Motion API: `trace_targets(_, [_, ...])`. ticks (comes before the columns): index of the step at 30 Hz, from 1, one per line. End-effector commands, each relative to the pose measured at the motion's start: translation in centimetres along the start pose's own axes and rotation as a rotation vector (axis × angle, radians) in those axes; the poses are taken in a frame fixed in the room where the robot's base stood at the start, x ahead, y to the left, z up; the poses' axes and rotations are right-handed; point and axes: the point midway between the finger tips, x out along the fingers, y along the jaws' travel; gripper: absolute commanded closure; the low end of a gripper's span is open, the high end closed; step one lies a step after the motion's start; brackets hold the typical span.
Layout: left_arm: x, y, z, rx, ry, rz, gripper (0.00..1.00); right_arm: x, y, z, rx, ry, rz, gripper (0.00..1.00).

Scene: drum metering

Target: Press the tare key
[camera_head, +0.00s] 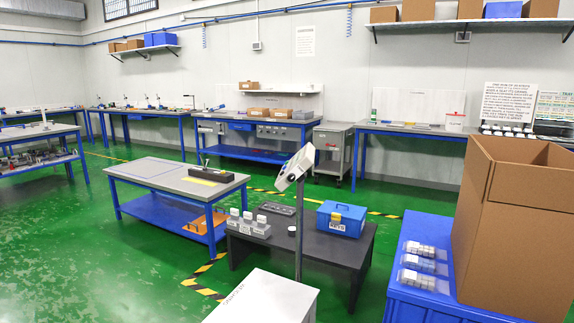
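A white indicator head (295,168) sits tilted on top of a thin grey post (299,235) near the middle of the view. Its face is seen at a steep angle, with a dark patch near its lower left end. The tare key is too small to tell apart. The post stands behind a white-topped box or platform (264,300) at the bottom edge, which has small lettering on its left edge. Neither of my grippers is in view.
A dark low table (325,252) behind the post holds a blue case (341,219) and several white-lidded jars (249,224). A blue crate (405,305) with packaged items and a tall cardboard box (514,230) stand right. A grey-topped workbench (160,178) stands left. Green floor lies open at left.

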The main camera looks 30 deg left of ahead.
Motion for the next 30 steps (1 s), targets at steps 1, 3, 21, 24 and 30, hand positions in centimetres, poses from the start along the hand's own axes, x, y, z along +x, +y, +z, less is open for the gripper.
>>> trace_targets(1, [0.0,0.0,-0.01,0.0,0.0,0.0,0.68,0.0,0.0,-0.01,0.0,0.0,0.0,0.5])
trace_targets(3, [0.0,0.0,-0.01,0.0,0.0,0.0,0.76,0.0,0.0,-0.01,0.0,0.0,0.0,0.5])
trace_targets(21, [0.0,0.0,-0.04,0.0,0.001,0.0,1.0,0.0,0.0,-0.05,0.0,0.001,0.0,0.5])
trace_targets(24, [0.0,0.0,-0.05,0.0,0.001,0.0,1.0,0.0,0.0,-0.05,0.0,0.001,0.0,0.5])
trace_targets(30, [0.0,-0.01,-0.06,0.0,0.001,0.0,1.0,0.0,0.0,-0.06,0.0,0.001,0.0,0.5])
